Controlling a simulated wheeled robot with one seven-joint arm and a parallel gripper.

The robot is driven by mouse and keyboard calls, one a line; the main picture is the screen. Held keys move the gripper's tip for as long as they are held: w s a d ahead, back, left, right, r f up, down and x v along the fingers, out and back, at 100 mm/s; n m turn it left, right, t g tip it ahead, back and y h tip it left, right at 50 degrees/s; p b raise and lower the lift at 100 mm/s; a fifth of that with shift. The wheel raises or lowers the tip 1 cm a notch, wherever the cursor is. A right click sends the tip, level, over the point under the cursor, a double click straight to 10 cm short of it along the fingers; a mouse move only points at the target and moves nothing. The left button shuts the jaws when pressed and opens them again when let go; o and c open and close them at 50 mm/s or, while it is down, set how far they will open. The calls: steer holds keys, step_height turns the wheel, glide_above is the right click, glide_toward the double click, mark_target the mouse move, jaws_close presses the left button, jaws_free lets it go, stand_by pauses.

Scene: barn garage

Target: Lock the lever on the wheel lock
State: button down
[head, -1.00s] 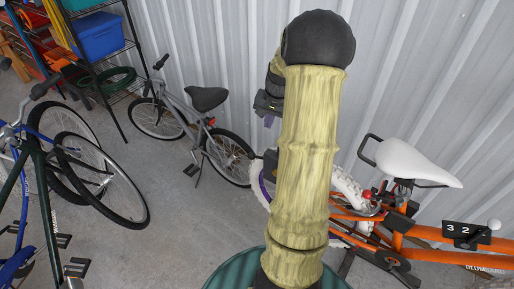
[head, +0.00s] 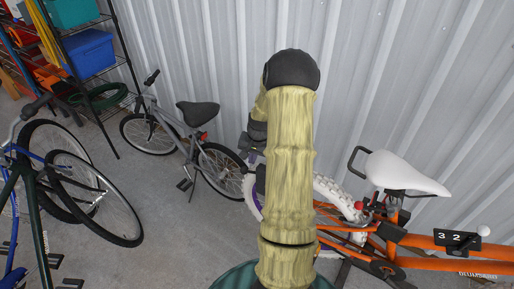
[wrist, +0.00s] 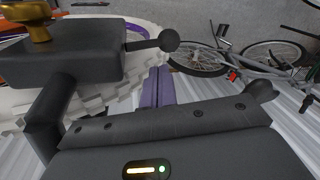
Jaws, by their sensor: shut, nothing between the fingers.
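In the wrist view a dark block with a brass knob, which looks like the wheel lock (wrist: 65,52), stands at the upper left against a white tire. A short dark lever (wrist: 150,44) with a ball end sticks out from its right side. My gripper (wrist: 158,74) shows as two purple fingers pressed together, just below the lever in the picture; I cannot tell whether they touch it. In the head view my gripper (head: 252,157) is beside the white wheel, partly hidden behind my arm. The dark lock (head: 261,179) shows only in part there.
The orange bicycle (head: 430,241) with a white saddle stands at the right. A grey bicycle (head: 175,130) leans near the metal wall (head: 400,60). Blue and green bicycles crowd the left, with a shelf (head: 113,80) behind. Some bare floor lies between them.

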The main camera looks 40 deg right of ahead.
mark_target(246, 169)
steer(key=shift+w+a+f, duration=0.15)
steer(key=shift+a+f, duration=0.6)
steer(key=shift+w+a+f, duration=0.1)
steer(key=shift+a+f, duration=0.15)
steer(key=shift+f, duration=0.25)
steer(key=shift+a+f, duration=0.1)
steer(key=shift+a, duration=0.15)
steer(key=shift+r+p, duration=0.4)
steer(key=shift+r, duration=0.35)
